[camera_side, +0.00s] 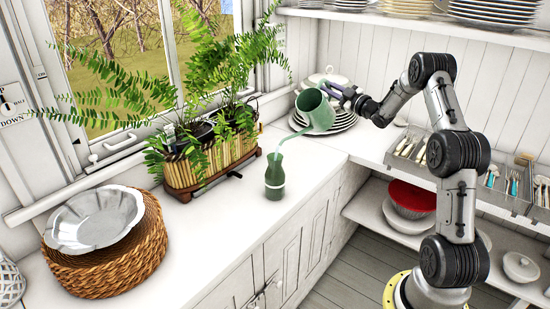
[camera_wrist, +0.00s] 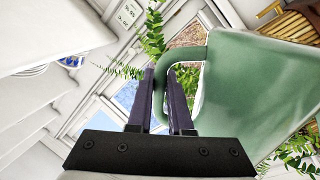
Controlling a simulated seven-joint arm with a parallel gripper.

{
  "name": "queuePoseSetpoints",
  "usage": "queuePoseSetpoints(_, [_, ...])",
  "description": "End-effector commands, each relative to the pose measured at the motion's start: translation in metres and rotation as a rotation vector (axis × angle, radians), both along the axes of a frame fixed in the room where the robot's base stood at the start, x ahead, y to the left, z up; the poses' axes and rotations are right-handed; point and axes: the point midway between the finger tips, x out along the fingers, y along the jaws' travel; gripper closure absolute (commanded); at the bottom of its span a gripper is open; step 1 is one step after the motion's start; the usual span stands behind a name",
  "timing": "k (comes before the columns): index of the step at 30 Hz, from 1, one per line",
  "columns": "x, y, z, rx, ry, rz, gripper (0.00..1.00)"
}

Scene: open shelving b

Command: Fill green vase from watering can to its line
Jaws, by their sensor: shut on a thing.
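The green watering can (camera_side: 318,112) hangs in the air in the side view, tilted, its thin pale spout pointing down and left. My gripper (camera_side: 343,92) is shut on its handle. In the wrist view the fingers of my gripper (camera_wrist: 164,88) close around the green handle loop (camera_wrist: 187,53), with the can body (camera_wrist: 255,95) to the right. The green vase (camera_side: 274,178) stands upright on the white counter, with a pale band around its lower part. The spout end is just above the vase mouth. I cannot tell the water level inside the vase, or clearly tell spout from stream.
A planter (camera_side: 207,166) with ferns stands left of the vase. A silver dish (camera_side: 95,218) sits on a woven basket (camera_side: 140,262) further left. Stacked plates (camera_side: 345,122) are behind the can. Counter around the vase's front is clear.

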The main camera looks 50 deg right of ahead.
Motion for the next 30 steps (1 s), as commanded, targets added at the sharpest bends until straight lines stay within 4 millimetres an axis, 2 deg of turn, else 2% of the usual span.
queuePoseSetpoints(8, [0.0,0.003,0.008,-0.02,-0.004,0.001,1.0])
queuePoseSetpoints(21, [0.0,0.003,0.008,-0.025,-0.003,0.0,1.0])
queuePoseSetpoints(23, [0.0,-0.004,-0.005,0.015,-0.002,-0.002,1.0])
queuePoseSetpoints(24, [-0.002,-0.016,-0.026,0.088,-0.004,-0.005,1.0])
queuePoseSetpoints(27, [-0.004,-0.042,-0.061,0.223,-0.017,-0.004,1.0])
queuePoseSetpoints(30, [-0.003,-0.045,-0.064,0.255,-0.025,0.001,1.0])
